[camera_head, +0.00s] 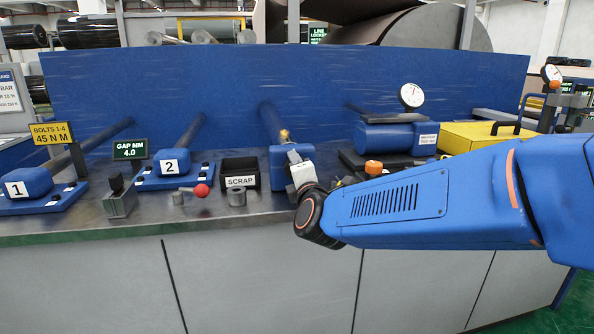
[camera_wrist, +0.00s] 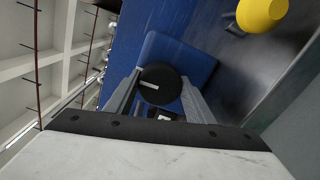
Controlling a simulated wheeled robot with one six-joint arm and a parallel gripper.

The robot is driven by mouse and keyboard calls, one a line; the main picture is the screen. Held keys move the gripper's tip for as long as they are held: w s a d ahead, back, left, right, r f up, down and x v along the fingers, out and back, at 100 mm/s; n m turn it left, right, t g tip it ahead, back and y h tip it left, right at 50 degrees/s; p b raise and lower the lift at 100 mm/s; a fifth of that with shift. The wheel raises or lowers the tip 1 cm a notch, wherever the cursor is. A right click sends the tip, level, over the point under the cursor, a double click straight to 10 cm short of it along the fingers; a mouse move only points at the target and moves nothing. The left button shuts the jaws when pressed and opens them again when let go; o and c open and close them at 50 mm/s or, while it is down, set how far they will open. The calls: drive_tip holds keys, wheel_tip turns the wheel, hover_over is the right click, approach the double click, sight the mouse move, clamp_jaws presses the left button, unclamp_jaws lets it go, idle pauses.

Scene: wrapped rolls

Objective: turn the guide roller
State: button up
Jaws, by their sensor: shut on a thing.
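A blue block (camera_head: 288,158) with a blue roller (camera_head: 270,120) running back from it stands at the middle of the bench. My gripper (camera_head: 292,156) is in front of this block, and my wrist hides part of it. In the wrist view, a round black knob (camera_wrist: 160,82) with a white mark sits on the blue block (camera_wrist: 185,55). My gripper's two grey fingers (camera_wrist: 158,90) are shut on the knob, one on each side. I cannot read which label, if any, this unit carries.
To the left are the number 2 unit (camera_head: 168,170), a black scrap bin (camera_head: 240,172) and a red ball knob (camera_head: 201,190). To the right are a dial gauge (camera_head: 411,95) and a yellow case (camera_head: 480,137). A blue panel (camera_head: 330,80) stands behind.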

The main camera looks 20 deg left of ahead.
drive_tip(key=shift+f, duration=0.1)
drive_tip(key=o, duration=1)
drive_tip(key=shift+o, duration=0.2)
drive_tip(key=shift+s, duration=0.1)
drive_tip(key=v, duration=1.7)
drive_tip(key=shift+d, duration=0.2)
drive_tip(key=shift+a, duration=0.1)
